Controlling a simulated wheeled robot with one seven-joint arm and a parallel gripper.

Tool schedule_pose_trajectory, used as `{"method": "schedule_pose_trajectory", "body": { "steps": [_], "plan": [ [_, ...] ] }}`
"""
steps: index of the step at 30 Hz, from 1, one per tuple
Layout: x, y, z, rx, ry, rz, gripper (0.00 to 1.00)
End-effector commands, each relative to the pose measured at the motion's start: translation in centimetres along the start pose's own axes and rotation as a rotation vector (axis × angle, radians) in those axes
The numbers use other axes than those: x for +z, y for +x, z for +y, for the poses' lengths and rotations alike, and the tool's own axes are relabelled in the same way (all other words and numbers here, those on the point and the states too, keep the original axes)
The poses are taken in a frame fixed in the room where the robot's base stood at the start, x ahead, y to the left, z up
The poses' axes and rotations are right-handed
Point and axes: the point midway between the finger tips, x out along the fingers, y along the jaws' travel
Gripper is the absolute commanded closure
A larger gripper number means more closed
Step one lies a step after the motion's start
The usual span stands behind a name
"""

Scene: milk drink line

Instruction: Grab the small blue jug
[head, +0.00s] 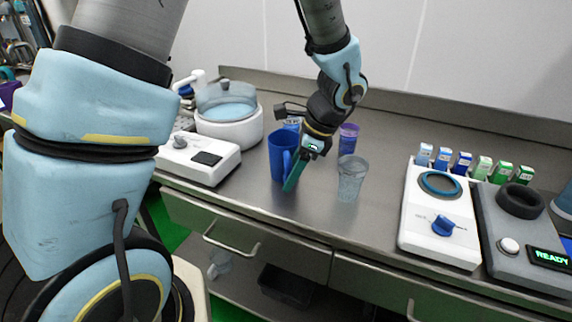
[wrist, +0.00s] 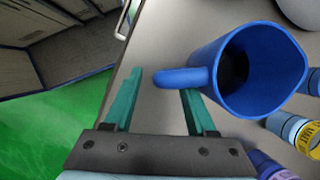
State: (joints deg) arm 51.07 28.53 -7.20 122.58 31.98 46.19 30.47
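The blue jug (head: 278,155) stands upright on the steel counter, left of a clear cup. In the wrist view the blue jug (wrist: 268,72) is seen from above, with its handle (wrist: 182,78) pointing left. My gripper (head: 291,184) is at the jug's right front side in the head view. In the wrist view my gripper (wrist: 162,82) is open, with its two green fingers apart and the handle's end between or just beyond their tips. I cannot tell whether the fingers touch the handle.
A clear cup (head: 351,178) stands close on the right, and a purple-topped container (head: 348,138) behind it. A white machine with a bowl (head: 228,115) and a white scale (head: 198,158) are on the left. White (head: 438,215) and grey devices stand right. The steel counter (head: 385,190) is bare between.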

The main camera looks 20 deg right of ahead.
Motion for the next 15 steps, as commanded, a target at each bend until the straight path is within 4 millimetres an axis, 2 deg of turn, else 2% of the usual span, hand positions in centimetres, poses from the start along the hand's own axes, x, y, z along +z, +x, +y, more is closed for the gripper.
{"method": "schedule_pose_trajectory", "body": {
  "steps": [1, 12, 15],
  "plan": [
    [0.00, -0.01, 0.00, 0.000, 0.000, 0.000, 0.50],
    [0.00, -0.04, 0.00, 0.000, 0.000, 0.000, 0.92],
    [0.00, -0.04, 0.00, 0.000, 0.000, 0.000, 1.00]
  ]
}}
